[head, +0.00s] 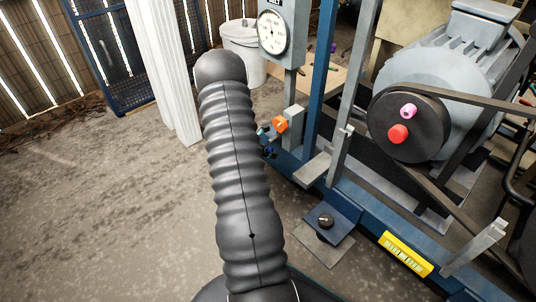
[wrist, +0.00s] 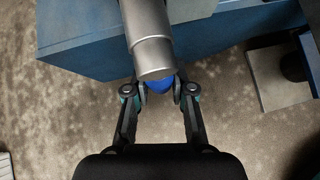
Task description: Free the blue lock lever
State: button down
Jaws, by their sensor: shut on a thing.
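In the wrist view, the blue lock lever (wrist: 159,86) shows as a small rounded blue end under the tip of a grey metal cylinder (wrist: 150,42). My gripper (wrist: 160,91) has one finger on each side of the blue end and is shut on it. The cylinder hides the rest of the lever. In the head view, my black ribbed arm covers most of the gripper (head: 266,142). A small dark blue patch shows beside the arm there, below an orange knob (head: 280,124).
The compressor's blue frame (head: 365,226) runs along the right, with a grey motor (head: 455,65) and a black pulley (head: 408,125) above. A pressure gauge (head: 273,32) stands behind the orange knob. A bolted foot (head: 325,220) sits on the floor. Bare concrete lies to the left.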

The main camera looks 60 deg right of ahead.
jog(key=shift+d, duration=0.1)
jog(key=c, duration=1)
grip_release()
jog(key=shift+s, duration=0.1)
jog(key=shift+r, duration=0.15)
jog(key=v, duration=1.2)
